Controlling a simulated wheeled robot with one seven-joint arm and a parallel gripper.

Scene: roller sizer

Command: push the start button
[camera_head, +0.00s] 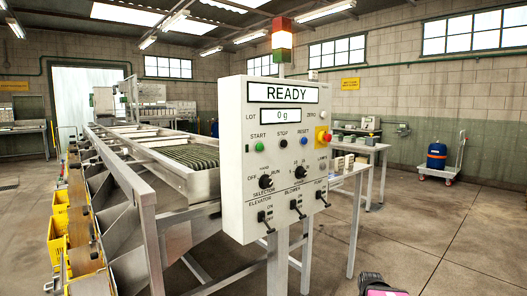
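The start button (260,147) is a small green round button under the word START, at the left of the button row on the upright control panel (240,185). Nothing covers it. The panel's upper display (292,92) reads READY, and the lower one (288,119) reads 0 g. To the right of the start button are the black stop button (283,143) and the blue reset button (304,140). Only a dark and pink part, apparently mine, shows at the bottom edge, right of the panel's post. No gripper fingers can be made out.
A red emergency button (325,137) on yellow sits at the panel's right edge. Knobs and lever switches (295,205) stick out below the buttons. The roller machine (160,190) stands behind, left of the panel. A side table (365,146) is behind right. Open floor (440,220) lies right.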

